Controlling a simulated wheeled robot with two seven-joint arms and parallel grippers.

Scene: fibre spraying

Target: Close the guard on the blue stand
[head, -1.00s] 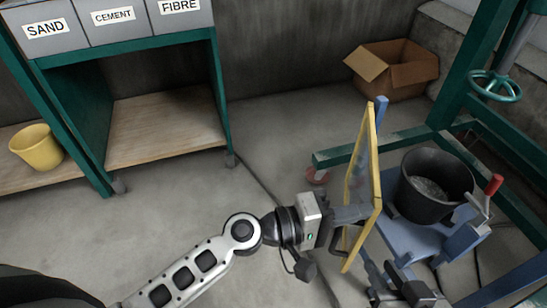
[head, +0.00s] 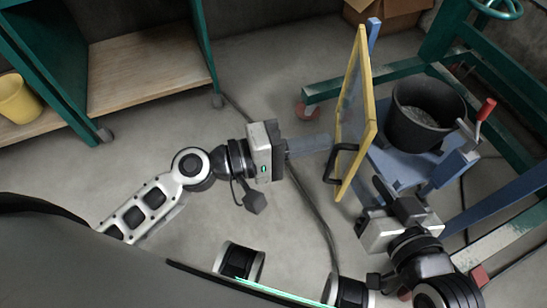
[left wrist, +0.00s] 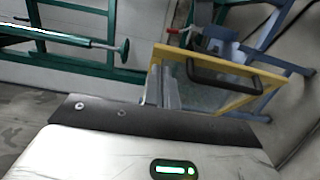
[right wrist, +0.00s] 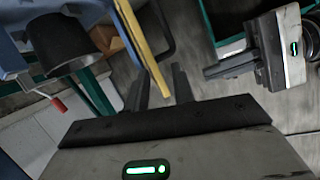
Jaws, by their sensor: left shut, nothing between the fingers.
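The guard is a clear panel in a yellow frame (head: 368,120) with a black handle (head: 340,163). It stands up along the left side of the blue stand (head: 405,163), swung away from the black bucket (head: 425,115) on it. My left gripper (head: 328,142) is shut and empty, its tips just left of the guard; contact is unclear. The left wrist view shows the frame (left wrist: 245,103) and handle (left wrist: 225,78) ahead of its fingers. My right gripper (head: 385,190) is open and empty at the stand's near side. The right wrist view shows the guard's yellow edge (right wrist: 147,50) just beyond its fingers (right wrist: 158,88).
A red-tipped lever (head: 486,110) sticks up at the stand's right. A green frame (head: 320,90) runs behind the stand. A cardboard box (head: 390,15) lies at the back. A green shelf unit (head: 205,50) is at left.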

